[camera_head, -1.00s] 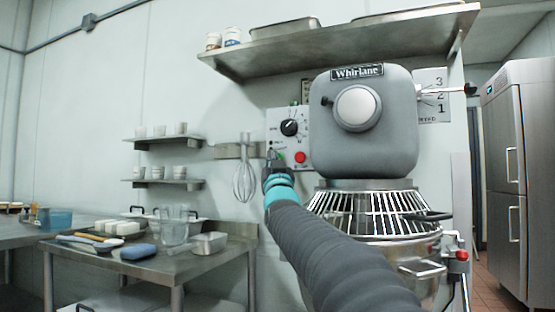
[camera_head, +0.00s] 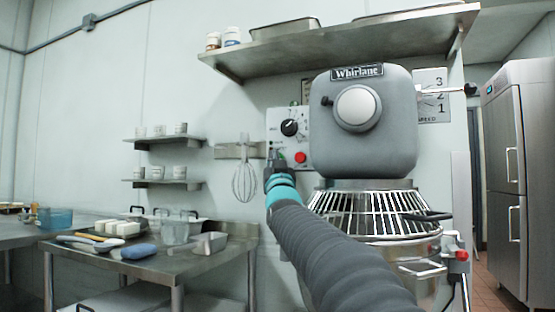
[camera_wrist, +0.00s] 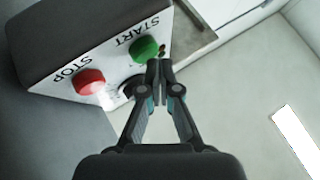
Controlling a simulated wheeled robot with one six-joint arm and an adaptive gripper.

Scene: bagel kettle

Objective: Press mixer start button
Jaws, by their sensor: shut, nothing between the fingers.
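The mixer (camera_head: 363,125) is grey, with a wire bowl guard below its head. Its white control panel (camera_head: 289,137) sits on the left side with a black dial (camera_head: 290,127) and a red stop button (camera_head: 300,157). In the wrist view the green start button (camera_wrist: 145,50), labelled START, and the red stop button (camera_wrist: 89,82), labelled STOP, show clearly. My gripper (camera_wrist: 159,70) is shut and empty. Its tips overlap the picture just below and right of the green button; I cannot tell whether they touch it. In the head view my gripper (camera_head: 276,163) hides part of the lower panel.
A steel table (camera_head: 190,262) with pitchers, a brush and white blocks stands at the left. A whisk (camera_head: 244,181) hangs on the wall beside the panel. A steel shelf (camera_head: 340,42) is above the mixer. A refrigerator (camera_head: 508,180) stands at the right.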

